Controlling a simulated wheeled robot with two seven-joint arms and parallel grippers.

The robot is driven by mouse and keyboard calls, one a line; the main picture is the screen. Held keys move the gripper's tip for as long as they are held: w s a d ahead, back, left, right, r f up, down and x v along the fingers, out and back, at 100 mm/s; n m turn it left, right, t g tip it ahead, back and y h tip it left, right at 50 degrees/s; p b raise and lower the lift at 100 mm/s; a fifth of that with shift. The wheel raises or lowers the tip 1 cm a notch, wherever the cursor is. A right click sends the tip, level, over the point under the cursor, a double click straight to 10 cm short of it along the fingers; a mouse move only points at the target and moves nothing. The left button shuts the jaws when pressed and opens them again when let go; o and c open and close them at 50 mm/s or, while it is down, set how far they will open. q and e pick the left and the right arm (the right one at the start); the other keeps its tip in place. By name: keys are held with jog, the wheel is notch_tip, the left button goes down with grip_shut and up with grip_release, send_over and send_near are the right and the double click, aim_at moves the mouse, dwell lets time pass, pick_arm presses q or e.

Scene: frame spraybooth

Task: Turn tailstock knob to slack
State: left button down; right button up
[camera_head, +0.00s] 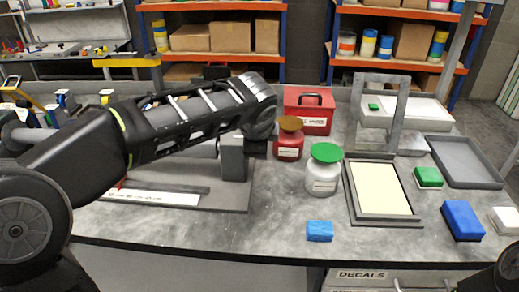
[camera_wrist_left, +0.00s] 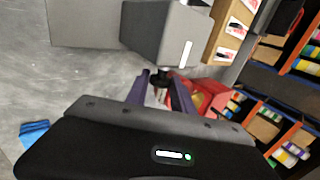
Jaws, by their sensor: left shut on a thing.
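The tailstock is a grey block (camera_head: 233,160) standing at the right end of a grey base plate (camera_head: 236,199) in the head view. In the left wrist view the tailstock (camera_wrist_left: 165,32) is at the top, with a white stripe on its face. A small dark tailstock knob (camera_wrist_left: 161,77) sticks out of that face. My left gripper (camera_wrist_left: 162,88) is shut on the knob, one finger on each side. In the head view my left wrist hides most of the gripper and the knob. My right gripper does not show.
Right of the tailstock stand a red jar (camera_head: 288,145), a white jar with green lid (camera_head: 323,176) and a red box (camera_head: 309,112). A framed cream panel (camera_head: 383,188), a blue sponge (camera_head: 320,231) and a grey tray (camera_head: 468,162) lie further along. The front bench edge is mostly clear.

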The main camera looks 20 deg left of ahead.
pick_arm(q)
jog(key=c, duration=1.1)
grip_release()
jog(key=shift+v, duration=3.9)
